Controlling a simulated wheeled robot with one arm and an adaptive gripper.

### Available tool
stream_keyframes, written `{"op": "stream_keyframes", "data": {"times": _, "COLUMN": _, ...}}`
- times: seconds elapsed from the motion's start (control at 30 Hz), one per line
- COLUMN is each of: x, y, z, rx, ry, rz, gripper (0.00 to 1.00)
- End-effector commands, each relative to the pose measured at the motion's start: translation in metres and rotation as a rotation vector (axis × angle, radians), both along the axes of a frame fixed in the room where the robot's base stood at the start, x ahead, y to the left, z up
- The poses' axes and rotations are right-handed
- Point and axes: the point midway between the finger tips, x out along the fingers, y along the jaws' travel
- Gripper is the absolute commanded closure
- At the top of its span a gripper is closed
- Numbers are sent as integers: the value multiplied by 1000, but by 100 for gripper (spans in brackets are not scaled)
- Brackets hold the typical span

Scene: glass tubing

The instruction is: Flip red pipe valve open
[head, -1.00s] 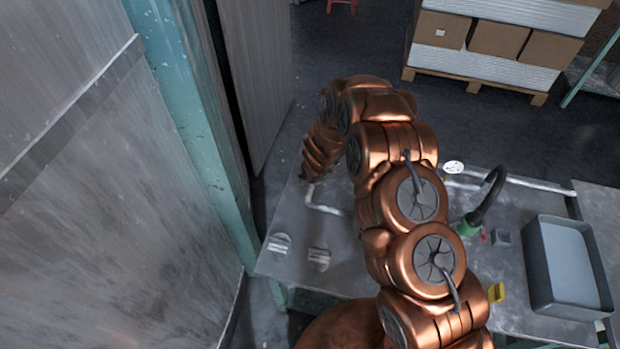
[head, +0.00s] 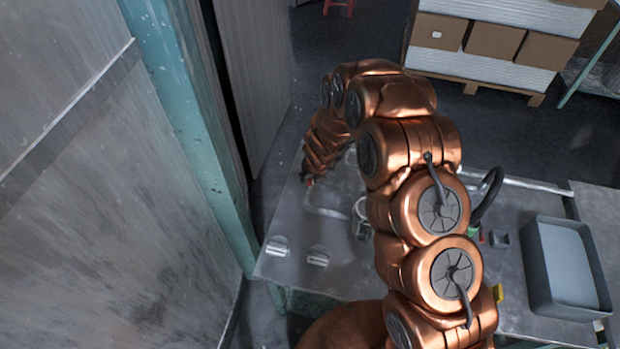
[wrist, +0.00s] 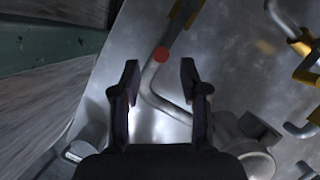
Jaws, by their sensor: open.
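My gripper (wrist: 160,72) is open. Nothing is held. In the head view a small red spot (head: 309,182) shows by the arm's far end, above the pipe (head: 328,210) on the metal table. The fingers are hidden there by my arm.
The metal table (head: 335,262) has two small fixtures (head: 277,246) near its left front edge. A grey tray (head: 568,265) stands at the right. A teal post (head: 180,120) and wall rise close to the left. Yellow fittings (wrist: 305,62) lie to the right in the wrist view.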

Motion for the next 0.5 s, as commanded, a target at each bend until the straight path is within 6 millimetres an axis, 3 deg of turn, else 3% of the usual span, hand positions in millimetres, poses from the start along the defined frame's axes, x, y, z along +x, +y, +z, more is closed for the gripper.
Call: {"op": "stream_keyframes", "data": {"times": 0.5, "x": -19, "y": -7, "z": 53, "rx": 1, "ry": -3, "rz": 2, "gripper": 56}}
